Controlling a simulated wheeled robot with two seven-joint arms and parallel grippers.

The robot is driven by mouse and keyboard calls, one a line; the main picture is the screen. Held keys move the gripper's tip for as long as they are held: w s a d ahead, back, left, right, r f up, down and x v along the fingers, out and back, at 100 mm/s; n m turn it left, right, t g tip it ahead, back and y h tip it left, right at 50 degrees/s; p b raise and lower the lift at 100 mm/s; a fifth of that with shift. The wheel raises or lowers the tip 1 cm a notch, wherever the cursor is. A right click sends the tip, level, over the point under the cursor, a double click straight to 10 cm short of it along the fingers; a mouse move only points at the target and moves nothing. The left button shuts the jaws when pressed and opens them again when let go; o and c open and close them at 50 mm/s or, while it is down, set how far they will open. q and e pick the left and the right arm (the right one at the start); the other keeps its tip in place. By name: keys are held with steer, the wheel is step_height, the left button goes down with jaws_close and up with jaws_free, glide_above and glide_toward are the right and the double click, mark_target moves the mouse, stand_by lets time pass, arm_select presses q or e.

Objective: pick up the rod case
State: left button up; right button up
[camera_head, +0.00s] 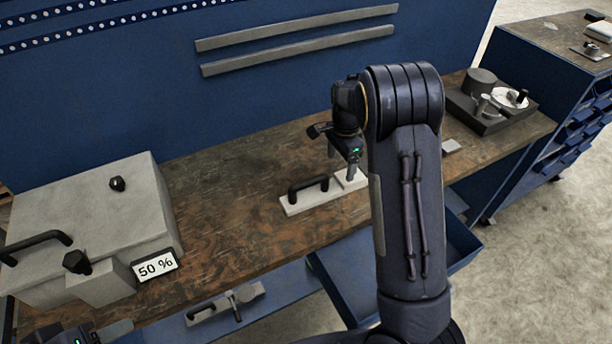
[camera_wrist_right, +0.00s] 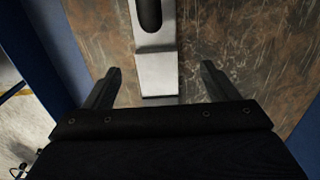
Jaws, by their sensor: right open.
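A long, flat, light grey case with a black bar handle (camera_head: 303,199), which looks like the rod case, lies on the wooden workbench. In the right wrist view its near end (camera_wrist_right: 156,75) lies between the two fingers. My right gripper (camera_head: 341,165) is open and hangs over the right part of the case, partly hidden by my arm. In the right wrist view the open fingers (camera_wrist_right: 160,73) stand one on each side of the case, with gaps on both sides. My left gripper (camera_head: 85,336) shows only partly at the bottom left edge; its jaws are unclear.
A large grey box (camera_head: 85,215) with black knobs and a "50 %" display (camera_head: 155,266) stands at the left. A dark tray (camera_head: 492,112) with round parts is at the right end. A similar handled piece (camera_head: 225,304) lies on the lower blue shelf. The bench (camera_head: 225,215) between is clear.

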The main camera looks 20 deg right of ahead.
mark_target(340, 179)
steer(key=shift+w+f, duration=0.2)
steer(key=shift+f, duration=0.1)
steer(key=f, duration=0.2)
steer(key=f+p, duration=0.1)
steer(key=f, duration=0.1)
steer(key=s+f+p, duration=0.1)
steer(key=f, duration=0.1)
steer(key=shift+d+f, duration=0.1)
steer(key=shift+f, duration=0.05)
steer(key=shift+w+f, duration=0.1)
steer(key=shift+f, duration=0.45)
steer(key=c, duration=1.4)
steer(key=shift+r, duration=0.1)
steer(key=shift+c, duration=0.6)
